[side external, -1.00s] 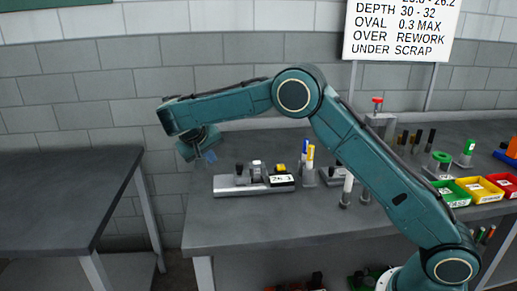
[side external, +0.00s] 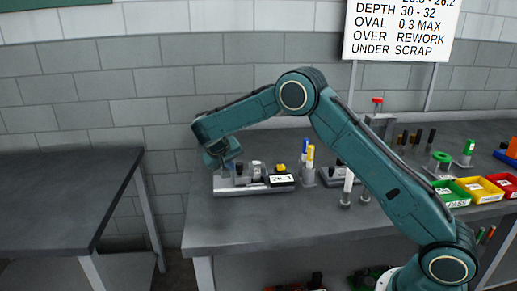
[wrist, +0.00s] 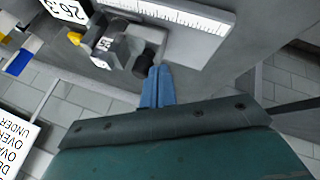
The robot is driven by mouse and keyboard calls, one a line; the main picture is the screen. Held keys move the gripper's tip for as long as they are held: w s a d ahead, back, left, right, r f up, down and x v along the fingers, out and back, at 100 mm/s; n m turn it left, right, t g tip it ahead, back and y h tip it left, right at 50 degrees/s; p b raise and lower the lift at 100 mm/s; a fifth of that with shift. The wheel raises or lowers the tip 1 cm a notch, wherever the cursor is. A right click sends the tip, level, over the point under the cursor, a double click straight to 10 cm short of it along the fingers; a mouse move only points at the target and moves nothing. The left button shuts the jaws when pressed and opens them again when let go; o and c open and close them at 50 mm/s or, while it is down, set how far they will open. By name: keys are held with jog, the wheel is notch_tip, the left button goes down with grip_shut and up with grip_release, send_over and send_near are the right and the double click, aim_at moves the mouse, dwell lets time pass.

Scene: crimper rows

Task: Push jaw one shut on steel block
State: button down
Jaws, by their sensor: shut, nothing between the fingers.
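A measuring fixture with a long pale grey base (side external: 235,189) lies on the bench. On it stands a small light steel block (side external: 257,168), which also shows in the wrist view (wrist: 107,42). Beside it, at the left end, is a dark upright piece (side external: 240,171), seen in the wrist view (wrist: 146,61); I cannot tell for sure that it is jaw one. My gripper (wrist: 158,72) has its blue fingers shut and empty, pointing down just outside the dark piece. I cannot tell whether they touch it. In the side view my gripper (side external: 230,165) is over the base's left end.
A readout (side external: 282,180) showing about 26 and a yellow button (side external: 280,167) sit at the fixture's right. A holder with blue and yellow markers (side external: 310,158) stands further right. A white scale (wrist: 180,15) runs along the base. The bench front is clear.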

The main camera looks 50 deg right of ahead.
jog(key=shift+d, duration=0.2)
jog(key=shift+s+d, duration=0.3)
jog(key=shift+d, duration=0.25)
jog(key=shift+w+a, duration=0.15)
jog(key=shift+a, duration=0.25)
jog(key=a, duration=0.3)
jog(key=w+a+r, duration=0.1)
jog(key=shift+a, duration=0.2)
jog(key=v, duration=0.9)
dwell(0.8)
